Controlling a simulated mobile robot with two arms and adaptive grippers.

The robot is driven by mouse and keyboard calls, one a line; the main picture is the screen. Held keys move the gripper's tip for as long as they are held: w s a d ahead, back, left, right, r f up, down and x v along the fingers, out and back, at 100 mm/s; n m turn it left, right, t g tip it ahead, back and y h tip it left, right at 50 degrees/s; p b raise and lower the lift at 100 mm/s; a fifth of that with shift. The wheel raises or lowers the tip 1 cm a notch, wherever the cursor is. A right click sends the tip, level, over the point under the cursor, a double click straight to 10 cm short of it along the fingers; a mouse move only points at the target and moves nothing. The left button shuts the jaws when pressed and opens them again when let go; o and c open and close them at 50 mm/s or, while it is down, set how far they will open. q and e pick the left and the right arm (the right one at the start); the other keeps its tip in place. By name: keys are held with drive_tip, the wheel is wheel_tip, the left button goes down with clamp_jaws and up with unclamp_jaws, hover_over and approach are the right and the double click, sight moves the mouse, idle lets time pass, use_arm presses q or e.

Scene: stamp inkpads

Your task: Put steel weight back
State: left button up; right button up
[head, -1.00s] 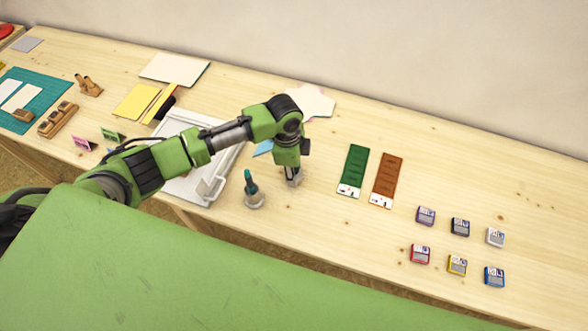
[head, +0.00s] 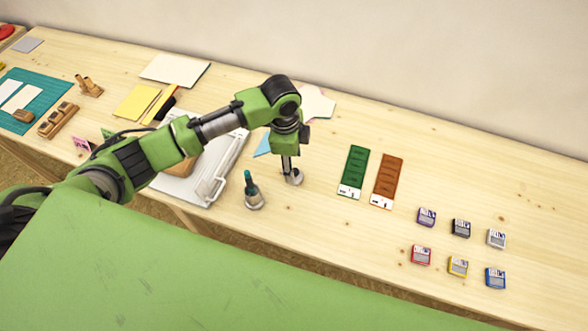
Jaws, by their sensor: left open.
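A small round steel piece (head: 294,178), apparently the steel weight, sits on the wooden table right of the grey-white tray. My left gripper (head: 288,170) points down at it from above. Its fingers are open and overlap the weight's left part in the picture. I cannot tell whether they touch it. My right gripper is not in view.
A teal-topped item on a round pale base (head: 252,192) stands close to the left. The tray (head: 215,185) lies behind my arm. Green (head: 354,168) and brown (head: 387,178) strips and several small inkpads (head: 421,255) lie right. The table between is clear.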

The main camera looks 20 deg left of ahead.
use_arm(q)
wheel_tip(320, 180, up, 7)
drive_tip(key=shift+s+a, duration=0.25)
drive_tip(key=shift+f, duration=0.15)
idle(0.4)
